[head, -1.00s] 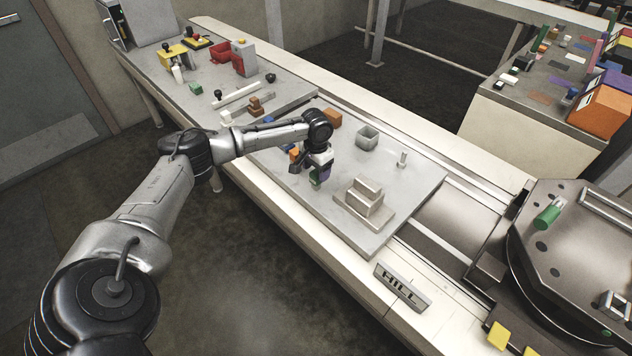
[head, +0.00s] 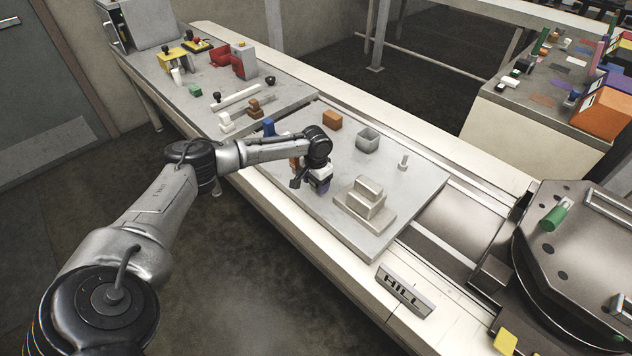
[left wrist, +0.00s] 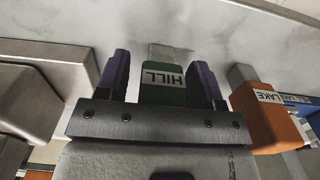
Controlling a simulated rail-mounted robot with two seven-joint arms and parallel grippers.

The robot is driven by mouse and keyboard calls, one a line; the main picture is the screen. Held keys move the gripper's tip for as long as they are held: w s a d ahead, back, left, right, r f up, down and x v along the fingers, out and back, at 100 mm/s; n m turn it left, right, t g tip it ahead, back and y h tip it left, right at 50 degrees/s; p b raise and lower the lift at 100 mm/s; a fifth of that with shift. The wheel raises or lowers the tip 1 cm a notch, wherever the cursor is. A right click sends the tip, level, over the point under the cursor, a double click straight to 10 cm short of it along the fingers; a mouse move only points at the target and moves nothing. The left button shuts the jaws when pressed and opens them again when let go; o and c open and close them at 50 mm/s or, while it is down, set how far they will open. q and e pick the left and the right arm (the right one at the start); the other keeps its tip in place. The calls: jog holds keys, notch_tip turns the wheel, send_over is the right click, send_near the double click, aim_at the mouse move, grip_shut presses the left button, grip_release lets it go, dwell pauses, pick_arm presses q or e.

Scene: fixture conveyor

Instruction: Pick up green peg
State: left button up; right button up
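The green peg (left wrist: 163,96) with a HILL label and a grey upper part stands between the purple fingers of my left gripper (left wrist: 161,68) in the left wrist view. A narrow gap shows between the peg and the left-hand finger, so the gripper looks open around it. In the head view my left gripper (head: 321,186) is low over the grey plate (head: 400,225), and its fingers hide the peg there. My right gripper is not in view.
An orange peg (left wrist: 267,125) labelled LAKE stands close to the right, with a blue one (left wrist: 300,99) behind it. A stepped beige block (head: 365,203) is right of the gripper. A grey open box (head: 368,139) and brown block (head: 332,120) lie behind. A HILL sign (head: 404,290) is at the front.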

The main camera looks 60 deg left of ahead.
pick_arm(q)
grip_shut()
dwell(0.3)
jog(key=shift+r, duration=0.1)
jog(key=shift+r+p, duration=0.3)
jog(key=shift+r, duration=0.3)
jog(key=r, duration=0.1)
jog(key=r+p, duration=0.1)
jog(key=r, duration=0.1)
jog(key=shift+d+r, duration=0.25)
jog(key=shift+d, duration=0.15)
jog(key=w+d+r+p, duration=0.1)
jog(key=d+r+p, duration=0.2)
jog(key=d+r, duration=0.3)
jog(key=shift+w+d+p, duration=0.2)
jog(key=shift+d+p, duration=0.15)
jog(key=shift+d, duration=2.1)
